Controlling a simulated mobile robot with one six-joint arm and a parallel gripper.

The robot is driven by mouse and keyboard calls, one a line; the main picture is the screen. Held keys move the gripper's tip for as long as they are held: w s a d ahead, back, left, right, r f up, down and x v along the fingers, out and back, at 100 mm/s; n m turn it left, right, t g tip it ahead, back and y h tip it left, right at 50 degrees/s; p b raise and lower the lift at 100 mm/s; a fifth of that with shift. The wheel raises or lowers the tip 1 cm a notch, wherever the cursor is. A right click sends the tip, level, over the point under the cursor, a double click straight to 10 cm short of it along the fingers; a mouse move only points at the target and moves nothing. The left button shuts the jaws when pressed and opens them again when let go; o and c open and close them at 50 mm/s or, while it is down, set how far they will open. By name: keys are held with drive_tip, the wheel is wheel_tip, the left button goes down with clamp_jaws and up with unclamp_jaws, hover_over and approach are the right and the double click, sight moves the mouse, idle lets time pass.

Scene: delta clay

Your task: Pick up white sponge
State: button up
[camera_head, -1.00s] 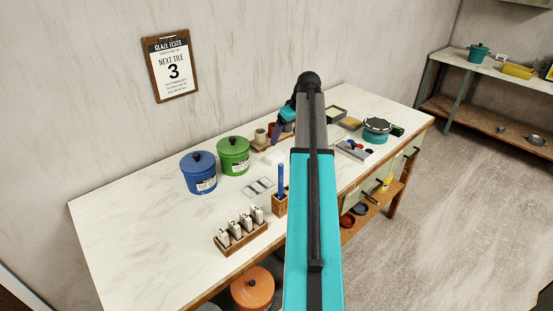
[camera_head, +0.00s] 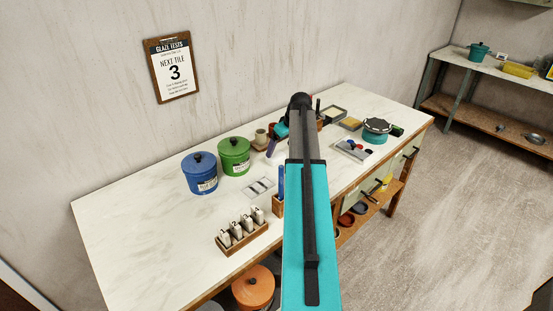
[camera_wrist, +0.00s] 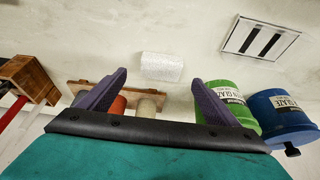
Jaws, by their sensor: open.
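The white sponge (camera_wrist: 161,67) lies on the pale tabletop in the wrist view, just ahead of the gap between my fingertips. It is a small, pale, rough-surfaced block, and nothing is on it. My gripper (camera_wrist: 159,77) is open and empty, its two purple fingers spread on either side of the sponge's width. In the head view my gripper (camera_head: 272,147) hangs over the table to the right of the green pot, and the sponge is mostly hidden there by my gripper and arm.
A green glaze pot (camera_head: 234,156) and a blue glaze pot (camera_head: 199,173) stand to the left. A wooden board (camera_wrist: 77,87) with cups is close by. A card with dark bars (camera_wrist: 260,39) lies flat. A numbered tile rack (camera_head: 242,238) stands at the front edge.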

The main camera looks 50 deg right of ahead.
sight(276, 156)
drive_tip(key=shift+f, duration=0.1)
drive_tip(key=shift+p+x, duration=0.95)
drive_tip(key=shift+x, duration=0.2)
drive_tip(key=shift+p+x, duration=0.35)
drive_tip(key=shift+x, duration=1.05)
drive_tip(key=shift+a, duration=0.1)
drive_tip(key=c, duration=1.1)
